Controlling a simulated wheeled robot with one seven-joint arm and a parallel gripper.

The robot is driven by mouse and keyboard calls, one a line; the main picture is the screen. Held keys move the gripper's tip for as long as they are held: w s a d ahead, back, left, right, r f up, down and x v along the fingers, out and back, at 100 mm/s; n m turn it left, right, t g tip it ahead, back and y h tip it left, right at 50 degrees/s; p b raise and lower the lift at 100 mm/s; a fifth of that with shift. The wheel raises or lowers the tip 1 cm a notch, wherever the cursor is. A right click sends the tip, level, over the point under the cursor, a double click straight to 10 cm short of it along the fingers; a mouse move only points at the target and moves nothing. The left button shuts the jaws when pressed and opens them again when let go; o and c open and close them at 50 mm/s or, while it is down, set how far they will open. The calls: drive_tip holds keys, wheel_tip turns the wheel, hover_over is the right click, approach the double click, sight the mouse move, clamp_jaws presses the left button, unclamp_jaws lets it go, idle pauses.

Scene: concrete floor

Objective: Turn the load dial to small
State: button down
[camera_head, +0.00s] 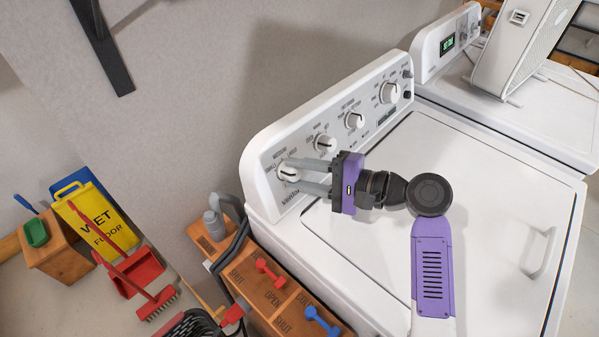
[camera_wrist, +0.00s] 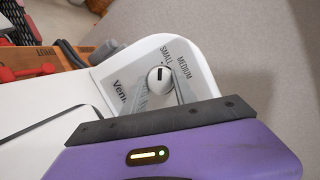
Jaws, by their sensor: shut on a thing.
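The load dial (camera_head: 289,174) is the leftmost white knob on the washer's slanted control panel (camera_head: 270,196). In the wrist view the dial (camera_wrist: 160,84) has a dark mark on its face, and the labels SMALL and MEDIUM are printed above it. The mark points roughly up toward SMALL; its exact setting is hard to tell. My gripper (camera_head: 284,175) is at the panel with its two grey fingers on either side of the dial, shut on it. The fingers hide part of the dial's sides and of the nearby lettering.
More knobs (camera_head: 325,144) sit farther right along the panel. The washer's flat white lid (camera_head: 480,200) lies under my arm. A second machine (camera_head: 450,42) stands at the right. A wooden valve box (camera_head: 258,290) and a yellow wet-floor sign (camera_head: 97,218) are at the left.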

drive_tip(key=c, duration=1)
unclamp_jaws()
drive_tip(key=b+v, duration=0.1)
drive_tip(key=v, duration=0.7)
drive_tip(key=shift+f, duration=0.1)
